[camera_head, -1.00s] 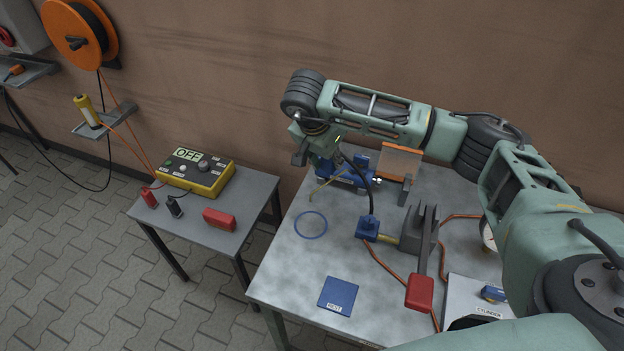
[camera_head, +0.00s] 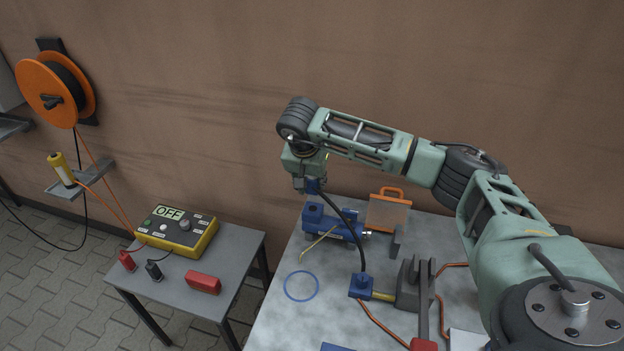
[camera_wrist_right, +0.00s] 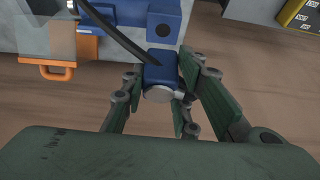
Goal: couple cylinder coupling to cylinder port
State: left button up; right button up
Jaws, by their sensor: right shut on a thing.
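My right gripper (camera_head: 307,184) is above the left end of the blue cylinder (camera_head: 342,230), near the back of the grey table. It is shut on a small blue coupling (camera_wrist_right: 160,70), with a black hose (camera_head: 345,222) running from it. In the right wrist view the coupling sits between the green fingers, and the cylinder (camera_wrist_right: 157,18) shows just beyond it. In the head view the coupling (camera_head: 316,187) is mostly hidden by the gripper and appears apart from the cylinder. I cannot make out the port clearly. My left gripper is not in view.
The hose's other end meets a blue block (camera_head: 362,287) beside a dark grey fixture with a red-ended lever (camera_head: 423,344). An orange-handled panel (camera_head: 388,211) stands right of the cylinder. A blue ring (camera_head: 301,286) lies in front. A yellow control box (camera_head: 176,231) is on the side table.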

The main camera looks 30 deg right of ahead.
aim_at(311, 194)
jog(key=shift+f+b, duration=1.7)
jog(key=shift+f, duration=1.05)
jog(key=shift+f+b, duration=0.5)
jog(key=shift+f, duration=0.05)
jog(key=o, duration=1.2)
jog(key=shift+c, duration=0.2)
jog(key=shift+a+r, duration=0.1)
jog(key=shift+r, duration=0.15)
jog(key=v, duration=1.1)
jog(key=shift+r, duration=0.25)
jog(key=shift+s, duration=0.1)
